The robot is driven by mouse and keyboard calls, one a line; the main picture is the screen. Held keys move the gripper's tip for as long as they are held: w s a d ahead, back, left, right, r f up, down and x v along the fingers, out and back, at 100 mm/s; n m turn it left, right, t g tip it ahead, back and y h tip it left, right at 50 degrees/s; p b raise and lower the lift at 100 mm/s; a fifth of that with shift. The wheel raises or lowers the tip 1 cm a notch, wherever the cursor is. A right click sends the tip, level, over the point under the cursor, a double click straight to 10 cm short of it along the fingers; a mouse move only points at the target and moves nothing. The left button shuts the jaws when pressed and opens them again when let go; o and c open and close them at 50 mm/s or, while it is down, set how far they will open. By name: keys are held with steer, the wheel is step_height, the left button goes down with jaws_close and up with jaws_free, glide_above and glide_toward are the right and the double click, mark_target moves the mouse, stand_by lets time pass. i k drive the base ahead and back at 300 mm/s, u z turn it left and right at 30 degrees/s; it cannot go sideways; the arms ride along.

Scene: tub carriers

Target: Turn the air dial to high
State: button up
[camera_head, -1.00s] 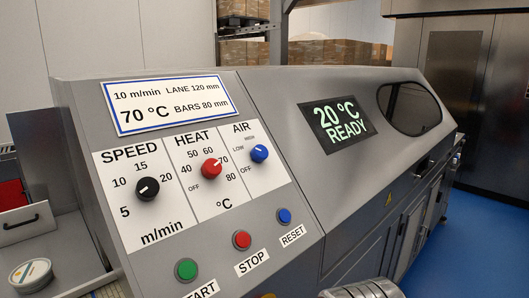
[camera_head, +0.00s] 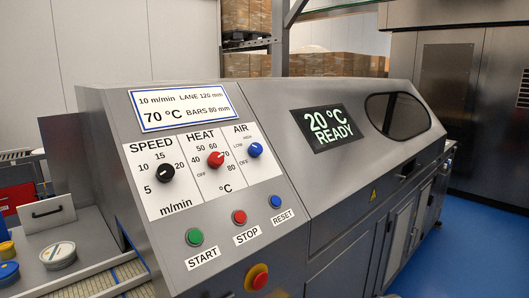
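The blue air dial (camera_head: 256,150) is at the upper right of the white control plate (camera_head: 188,203), on the sloped grey panel. Its plate has OFF, LOW and HIGH marks around the dial, with LOW at its left and HIGH above. The pointer mark on the dial is too small to read with certainty. Nothing touches the dial or covers it. My gripper is not in view.
The black speed dial (camera_head: 164,174) and red heat dial (camera_head: 216,159) sit left of it. Below are green START (camera_head: 195,237), red STOP (camera_head: 239,217) and blue RESET (camera_head: 275,202) buttons, and a red emergency knob (camera_head: 258,278). The display (camera_head: 328,128) reads 20 °C READY.

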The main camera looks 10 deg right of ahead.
mark_target(256, 149)
steer(key=u, duration=0.05)
steer(key=i, duration=0.5)
steer(key=z, duration=0.05)
steer(key=k, duration=1.15)
steer(key=u, duration=0.35)
steer(key=i, duration=1.05)
steer(key=u, duration=0.65)
